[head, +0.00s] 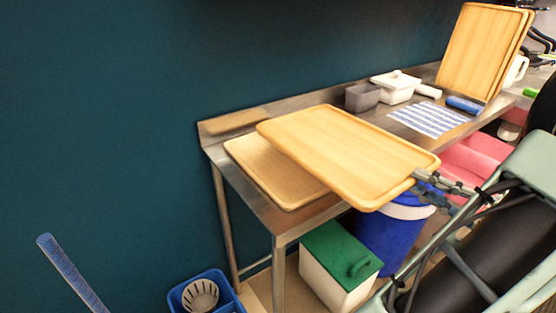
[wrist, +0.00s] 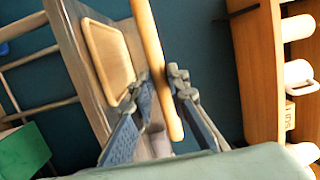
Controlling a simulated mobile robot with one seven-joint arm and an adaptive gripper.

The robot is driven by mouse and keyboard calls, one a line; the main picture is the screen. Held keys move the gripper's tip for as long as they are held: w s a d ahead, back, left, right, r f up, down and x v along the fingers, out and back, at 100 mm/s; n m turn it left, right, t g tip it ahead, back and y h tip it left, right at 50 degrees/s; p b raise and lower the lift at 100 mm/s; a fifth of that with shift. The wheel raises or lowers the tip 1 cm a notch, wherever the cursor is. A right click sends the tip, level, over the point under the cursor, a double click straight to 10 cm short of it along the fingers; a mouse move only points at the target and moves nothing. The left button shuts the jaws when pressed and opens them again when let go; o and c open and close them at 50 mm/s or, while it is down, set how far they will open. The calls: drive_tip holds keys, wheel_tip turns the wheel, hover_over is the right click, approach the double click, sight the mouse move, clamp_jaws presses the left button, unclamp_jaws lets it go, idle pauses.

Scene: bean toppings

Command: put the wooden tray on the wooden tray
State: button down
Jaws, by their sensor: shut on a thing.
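My gripper (head: 438,190) is shut on the near right edge of a light wooden tray (head: 345,148). The held tray is over a second wooden tray (head: 262,172), which lies flat on the left end of the metal table (head: 300,222). The held tray covers much of the lower tray and is shifted to the right of it. In the wrist view, the held tray (wrist: 158,62) shows edge-on between the fingers, apart from the lower tray (wrist: 106,60). The rest of the lower tray is hidden in the head view.
More wooden trays (head: 482,50) lean upright at the table's back right. A grey container (head: 362,97), a white box (head: 396,88) and a striped cloth (head: 429,118) are behind the held tray. A blue bin (head: 388,240) and a green-lidded box (head: 335,258) stand below.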

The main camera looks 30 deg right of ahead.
sight(374, 183)
drive_tip(key=w+a+f+b, duration=0.1)
drive_tip(key=w+f, duration=0.3)
drive_tip(key=w+a+f+b, duration=0.1)
drive_tip(key=w+a+f, duration=0.1)
drive_tip(key=w+f, duration=0.2)
drive_tip(key=w+a+f+b, duration=0.1)
drive_tip(key=w+a+f, duration=0.1)
drive_tip(key=w+f, duration=0.3)
drive_tip(key=c, duration=2.2)
unclamp_jaws()
drive_tip(key=shift+o, duration=0.2)
drive_tip(key=v, duration=1.2)
drive_tip(key=shift+d, duration=0.1)
